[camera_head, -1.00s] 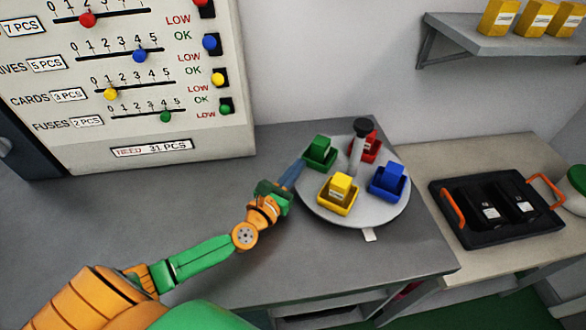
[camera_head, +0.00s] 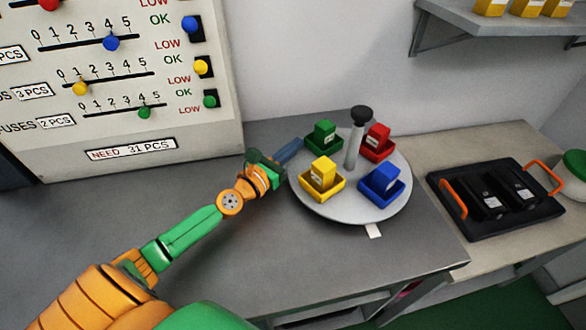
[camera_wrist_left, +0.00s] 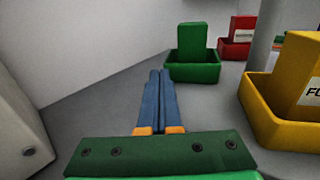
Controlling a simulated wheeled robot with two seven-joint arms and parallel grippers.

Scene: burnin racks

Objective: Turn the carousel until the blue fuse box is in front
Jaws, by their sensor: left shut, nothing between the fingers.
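The round grey carousel (camera_head: 350,207) stands on the bench with a dark-knobbed centre post (camera_head: 355,140). The blue fuse box (camera_head: 383,178) sits in a blue tray at the front right, to the right of the white tab (camera_head: 373,231) at the front edge. The yellow box (camera_head: 323,172) is front left, green (camera_head: 324,134) back left, red (camera_head: 377,137) back right. My left gripper (camera_head: 298,144) is shut and empty at the carousel's left edge, beside the green tray. In the left wrist view its fingers (camera_wrist_left: 160,75) end left of the green tray (camera_wrist_left: 195,70); contact is unclear.
A panel with sliders (camera_head: 130,80) stands at the back left. A black tray (camera_head: 465,222) with orange handles is on the right table (camera_head: 430,160). A shelf (camera_head: 480,27) with yellow boxes hangs above. The bench front (camera_head: 270,250) is clear.

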